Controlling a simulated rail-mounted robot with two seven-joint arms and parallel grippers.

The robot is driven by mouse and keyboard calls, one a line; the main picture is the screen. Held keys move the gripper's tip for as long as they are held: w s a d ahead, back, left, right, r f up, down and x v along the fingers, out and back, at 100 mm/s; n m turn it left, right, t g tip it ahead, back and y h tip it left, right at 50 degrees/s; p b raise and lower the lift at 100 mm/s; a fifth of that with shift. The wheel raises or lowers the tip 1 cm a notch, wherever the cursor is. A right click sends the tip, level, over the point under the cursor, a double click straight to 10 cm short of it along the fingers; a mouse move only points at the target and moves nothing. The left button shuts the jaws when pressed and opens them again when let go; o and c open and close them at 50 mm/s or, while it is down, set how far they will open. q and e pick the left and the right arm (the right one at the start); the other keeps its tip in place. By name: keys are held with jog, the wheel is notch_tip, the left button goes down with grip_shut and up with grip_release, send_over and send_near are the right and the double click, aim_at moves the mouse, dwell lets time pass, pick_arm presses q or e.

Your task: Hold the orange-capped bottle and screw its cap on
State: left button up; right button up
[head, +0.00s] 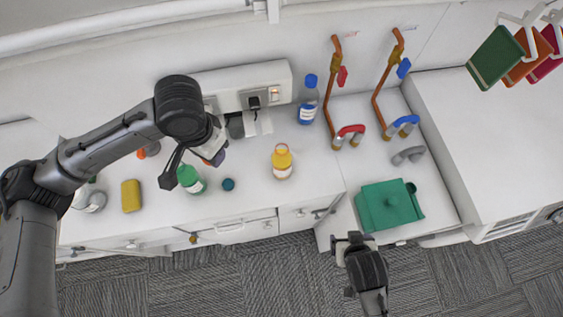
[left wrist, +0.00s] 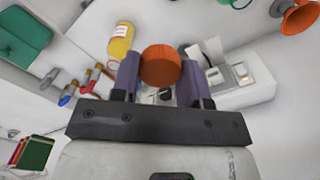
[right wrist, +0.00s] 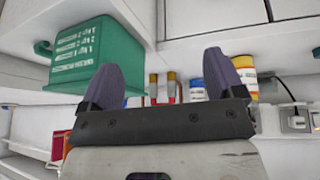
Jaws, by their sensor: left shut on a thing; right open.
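My left gripper (head: 213,157) is above the left part of the counter. In the left wrist view its fingers are shut on a ribbed orange cap (left wrist: 160,65). I see no bottle body under the cap and cannot tell whether one is attached. A yellow bottle (head: 282,162) with a pale label stands upright on the counter, right of the left gripper; it also shows in the left wrist view (left wrist: 122,42). My right gripper (head: 353,240) is open and empty, in front of the counter's lower edge near the green box.
A green bottle (head: 191,179), a small teal cap (head: 228,184) and a yellow sponge (head: 131,196) are on the counter. A blue-capped bottle (head: 309,100) stands at the back. A green box (head: 389,205) sits at the right. Copper pipes (head: 330,85) rise along the wall.

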pick_arm(q)
jog(key=w+d+f+m, duration=0.3)
jog(key=w+d+m, duration=0.2)
jog(key=d+m, duration=0.55)
pick_arm(e)
jog(key=shift+o, duration=1)
jog(key=w+a+m+t, duration=0.1)
jog(key=w+a+t, duration=0.3)
jog(key=w+a, duration=0.4)
jog(key=shift+w+a+r+h, duration=0.3)
jog(key=shift+w+a+h, duration=0.1)
jog(key=shift+w, duration=0.05)
pick_arm(q)
jog(key=m, duration=1)
send_near(282, 146)
jog(key=shift+s+a+f+p, duration=0.15)
jog(key=shift+a+f+p, duration=0.1)
jog(key=shift+p, duration=0.1)
jog(key=shift+d+f+m, duration=0.1)
jog(key=shift+d+m, duration=0.2)
jog(key=shift+m, duration=0.25)
pick_arm(e)
jog(key=t+y, duration=0.1)
jog(key=t, duration=0.3)
send_near(282, 159)
jog(key=shift+w+f, duration=0.1)
jog(key=shift+f, duration=2)
jog(key=x, duration=1.2)
jog(key=shift+a, duration=0.1)
